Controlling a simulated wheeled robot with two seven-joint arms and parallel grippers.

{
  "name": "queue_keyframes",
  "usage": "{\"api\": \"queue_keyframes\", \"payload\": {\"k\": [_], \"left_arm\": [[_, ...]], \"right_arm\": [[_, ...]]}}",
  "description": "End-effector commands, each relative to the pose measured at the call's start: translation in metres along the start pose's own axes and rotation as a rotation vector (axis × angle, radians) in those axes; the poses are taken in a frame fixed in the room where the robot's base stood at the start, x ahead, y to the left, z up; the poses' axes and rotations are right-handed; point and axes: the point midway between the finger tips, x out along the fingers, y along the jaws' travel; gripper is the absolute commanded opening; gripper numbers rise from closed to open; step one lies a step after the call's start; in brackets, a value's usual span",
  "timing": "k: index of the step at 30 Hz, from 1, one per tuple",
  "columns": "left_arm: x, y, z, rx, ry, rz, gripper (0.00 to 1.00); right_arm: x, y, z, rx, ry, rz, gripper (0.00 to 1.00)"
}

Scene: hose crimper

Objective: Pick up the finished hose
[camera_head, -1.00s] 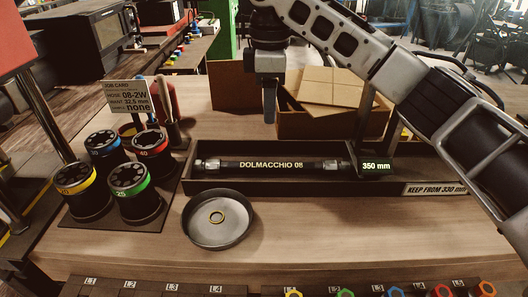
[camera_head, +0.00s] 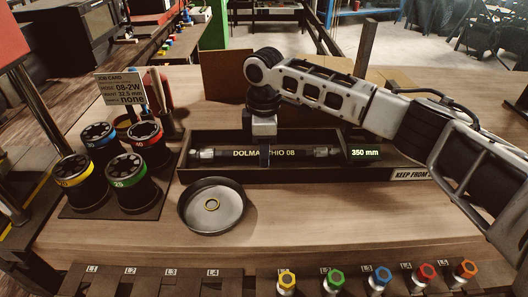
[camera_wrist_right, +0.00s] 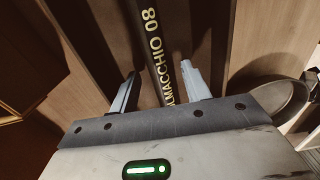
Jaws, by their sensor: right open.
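The finished hose (camera_head: 305,153) is black with yellow lettering and a metal fitting at each end. It lies lengthwise in a long dark tray (camera_head: 330,174) with a 350 mm display at its right end. My right gripper (camera_head: 265,156) points down at the middle of the hose and hides part of the lettering. In the right wrist view the hose (camera_wrist_right: 158,45) runs between the two spread fingers (camera_wrist_right: 158,80), which look clear of it on both sides. My left gripper is not in view.
A round metal dish (camera_head: 213,222) with a yellow ring stands in front of the tray. Several coloured die sets (camera_head: 133,190) and a job card (camera_head: 121,90) are at left. A cardboard box (camera_head: 228,76) is behind. Coloured fittings (camera_head: 335,280) line the front edge.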

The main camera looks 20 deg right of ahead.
Motion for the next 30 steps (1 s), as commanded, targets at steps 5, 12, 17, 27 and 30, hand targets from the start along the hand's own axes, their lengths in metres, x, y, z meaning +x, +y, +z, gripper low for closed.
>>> {"api": "queue_keyframes", "payload": {"k": [5, 12, 17, 27, 30], "left_arm": [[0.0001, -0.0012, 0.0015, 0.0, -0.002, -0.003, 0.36], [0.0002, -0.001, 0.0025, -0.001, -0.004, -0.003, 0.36], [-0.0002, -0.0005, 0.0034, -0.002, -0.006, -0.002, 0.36], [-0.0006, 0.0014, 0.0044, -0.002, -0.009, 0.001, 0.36], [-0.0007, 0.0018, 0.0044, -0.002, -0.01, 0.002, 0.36]], "right_arm": [[0.0056, -0.0002, -0.0002, -0.001, 0.0, 0.0, 0.47], [0.0052, -0.0002, -0.0004, -0.001, 0.0, 0.0, 0.14], [0.0049, -0.0002, -0.0004, -0.001, 0.0, 0.0, 0.0], [0.0045, -0.0001, -0.0005, -0.001, 0.001, 0.001, 0.0], [0.0043, -0.0001, -0.0005, -0.001, 0.001, 0.001, 0.0]]}}
